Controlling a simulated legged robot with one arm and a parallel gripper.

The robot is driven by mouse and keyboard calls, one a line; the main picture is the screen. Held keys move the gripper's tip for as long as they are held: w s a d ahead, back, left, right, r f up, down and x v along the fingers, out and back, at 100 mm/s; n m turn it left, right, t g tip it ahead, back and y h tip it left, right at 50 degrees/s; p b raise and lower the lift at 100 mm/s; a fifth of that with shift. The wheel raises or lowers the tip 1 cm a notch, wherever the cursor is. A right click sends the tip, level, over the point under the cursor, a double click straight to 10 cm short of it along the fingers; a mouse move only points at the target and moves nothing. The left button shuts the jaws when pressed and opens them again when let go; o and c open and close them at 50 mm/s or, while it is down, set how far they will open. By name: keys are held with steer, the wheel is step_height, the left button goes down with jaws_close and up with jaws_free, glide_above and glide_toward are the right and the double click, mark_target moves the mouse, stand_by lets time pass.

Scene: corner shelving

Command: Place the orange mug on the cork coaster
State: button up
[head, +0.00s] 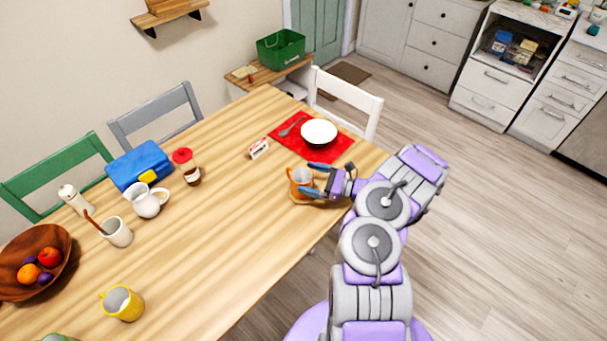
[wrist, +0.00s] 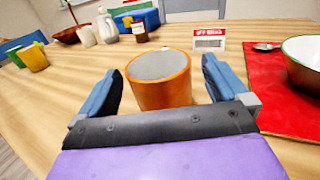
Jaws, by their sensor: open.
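The orange mug (head: 294,187) stands upright near the table's right edge in the head view. In the wrist view the mug (wrist: 160,90) sits between my two blue fingers, with a gap visible on both sides. My gripper (head: 313,179) is open around the mug, low over the table; it also shows in the wrist view (wrist: 162,72). A tan-brown edge (head: 299,202) shows at the mug's foot in the head view. It may be the cork coaster, but my finger hides part of it and I cannot tell. No coaster is clear in the wrist view.
A red placemat (head: 343,150) with a white bowl (head: 319,131) and spoon lies beyond the mug. A small red-and-white card (head: 259,149) stands nearby. A jar (head: 192,176), white pitcher (head: 147,201) and yellow mug (head: 123,304) stand farther left. The table's middle is clear.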

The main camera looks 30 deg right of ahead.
steer(key=p+v, duration=0.1)
steer(key=v, duration=0.7)
steer(key=shift+d+r, duration=0.1)
steer(key=shift+d, duration=0.2)
steer(key=a+r+n+g+y, duration=0.4)
steer(key=a+r+n+g, duration=0.65)
steer(key=a+r, duration=0.95)
steer(key=s+a+r+n+g+h, duration=0.2)
steer(key=s+a+r+n+g, duration=0.3)
steer(key=a, duration=0.3)
steer(key=s+a+r+n+g+h, duration=0.1)
steer(key=s+a+n+h, duration=0.1)
steer(key=s+n+h, duration=0.35)
steer(key=s+a+r+n+g+h, duration=0.1)
steer(key=s+a+r+n+h, duration=0.15)
steer(key=s, duration=0.65)
steer(key=s+d+n+t+h, duration=0.2)
steer(key=s+d+h, duration=0.4)
steer(key=s, duration=0.6)
steer(key=shift+d+n+t+h, duration=0.35)
steer(key=shift+d+n, duration=0.4)
steer(key=shift+d, duration=0.25)
steer(key=shift+s+f, duration=0.1)
